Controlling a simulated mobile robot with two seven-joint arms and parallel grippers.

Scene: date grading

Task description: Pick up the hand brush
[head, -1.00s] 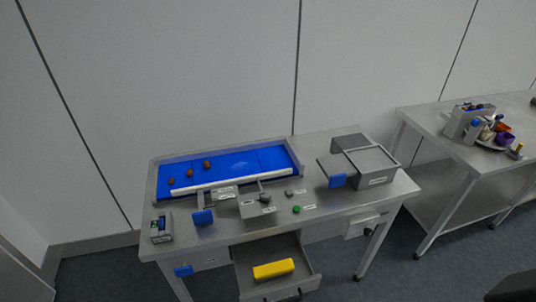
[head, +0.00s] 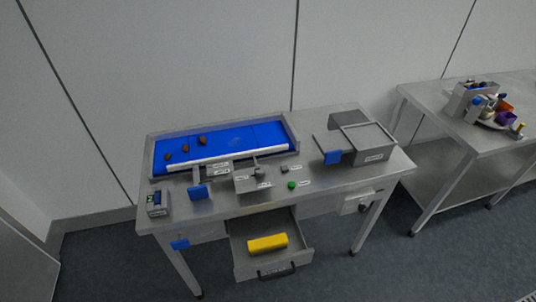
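A yellow, block-like object (head: 267,244) lies in the open drawer (head: 245,268) under the steel table. It may be the hand brush, but I cannot make out bristles or a handle. No other thing that looks clearly like a brush shows. Neither of my grippers is in view.
The steel table (head: 220,213) carries a blue belt (head: 225,145) with several brown dates, a grey box (head: 370,157), a green button (head: 291,185) and a small device (head: 157,204). A second table (head: 430,103) at right holds a cluttered tray. Floor in front is clear.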

